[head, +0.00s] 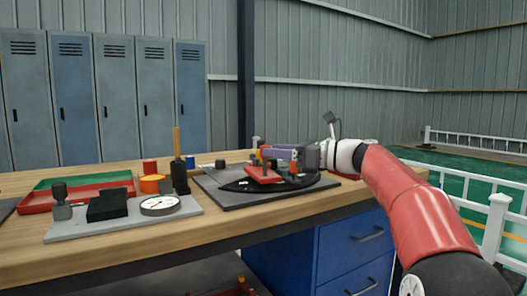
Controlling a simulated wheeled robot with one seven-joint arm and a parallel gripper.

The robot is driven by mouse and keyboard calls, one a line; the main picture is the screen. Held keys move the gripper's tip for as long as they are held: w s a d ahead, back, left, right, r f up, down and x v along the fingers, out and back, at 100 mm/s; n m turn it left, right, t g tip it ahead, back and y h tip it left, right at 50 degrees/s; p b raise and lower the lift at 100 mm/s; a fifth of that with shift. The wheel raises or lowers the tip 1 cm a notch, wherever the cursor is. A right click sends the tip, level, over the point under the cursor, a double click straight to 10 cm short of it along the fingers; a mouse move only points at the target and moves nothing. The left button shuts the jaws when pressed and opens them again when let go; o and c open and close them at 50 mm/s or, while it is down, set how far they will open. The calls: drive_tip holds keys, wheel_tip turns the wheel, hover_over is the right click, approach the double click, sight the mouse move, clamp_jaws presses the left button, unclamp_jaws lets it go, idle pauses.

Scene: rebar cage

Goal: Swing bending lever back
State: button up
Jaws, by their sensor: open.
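A bending fixture sits on a dark grey base plate (225,196) on the workbench. It has a black curved plate (236,186) with a red block (263,174) on top. My gripper (291,158) reaches in from the right, low over the fixture's right part, with its jaws open. A purple bar (281,153) with orange and red bits lies just in front of the gripper, above the red block. I cannot tell whether this bar is the bending lever or whether the jaws touch it. The wrist and the small parts there overlap and hide the lever's outline.
Left of the fixture, a grey plate (90,229) carries a dial gauge (160,205) and a black block (108,205). Red (40,203) and green trays lie behind it. An upright tool with an orange handle (176,141) stands left of the base plate. The bench's front strip is clear.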

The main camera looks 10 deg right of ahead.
drive_tip(key=shift+x, duration=1.95)
clamp_jaws()
